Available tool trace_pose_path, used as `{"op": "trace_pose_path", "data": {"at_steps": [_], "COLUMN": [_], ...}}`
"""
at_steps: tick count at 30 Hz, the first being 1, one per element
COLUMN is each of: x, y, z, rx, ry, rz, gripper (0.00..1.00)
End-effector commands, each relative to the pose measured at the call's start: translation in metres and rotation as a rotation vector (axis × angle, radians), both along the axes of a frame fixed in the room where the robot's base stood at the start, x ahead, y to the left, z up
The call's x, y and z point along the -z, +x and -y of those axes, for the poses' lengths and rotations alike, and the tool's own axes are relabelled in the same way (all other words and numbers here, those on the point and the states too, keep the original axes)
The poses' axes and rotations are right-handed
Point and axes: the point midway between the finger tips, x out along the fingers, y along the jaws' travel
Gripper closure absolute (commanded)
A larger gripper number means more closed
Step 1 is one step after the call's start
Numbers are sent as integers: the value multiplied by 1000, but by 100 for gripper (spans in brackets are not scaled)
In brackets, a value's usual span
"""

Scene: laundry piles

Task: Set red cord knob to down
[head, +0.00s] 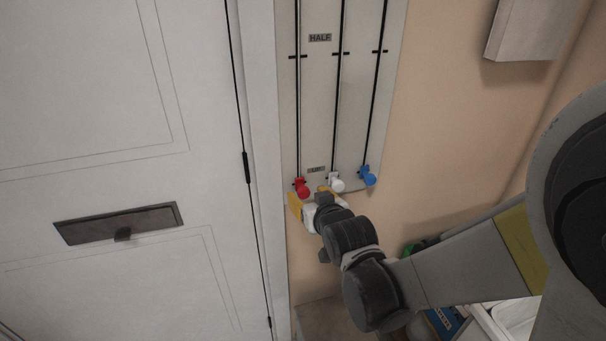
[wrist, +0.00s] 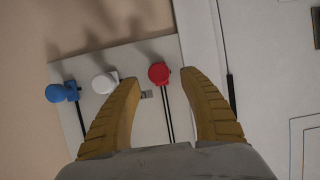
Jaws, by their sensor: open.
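The red cord knob (head: 302,188) sits at the low end of the left slot on the grey panel (head: 322,110), close to a small label that I cannot read for certain. My gripper (head: 311,196) is just below it, pointing up at the panel. In the wrist view the red knob (wrist: 159,73) lies between the tips of my two yellow fingers, nearer the upper gap. My gripper (wrist: 160,77) is open, and neither finger visibly touches the knob. The panel also carries a label reading HALF (head: 320,38) higher up.
A white knob (head: 336,182) and a blue knob (head: 368,176) sit to the right at the low ends of their slots. The white knob is close to one finger. A pale door (head: 110,130) with a dark handle plate (head: 118,222) stands left. A box (head: 530,30) hangs upper right.

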Motion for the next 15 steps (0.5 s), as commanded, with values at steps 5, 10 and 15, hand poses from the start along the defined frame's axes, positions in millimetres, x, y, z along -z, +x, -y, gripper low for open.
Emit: {"op": "trace_pose_path", "data": {"at_steps": [5,10,15], "x": [13,16,15], "y": [25,35,36], "z": [-7,-10,-10], "rx": [0,0,0], "ry": [0,0,0], "rz": [0,0,0], "gripper": [49,49,49]}}
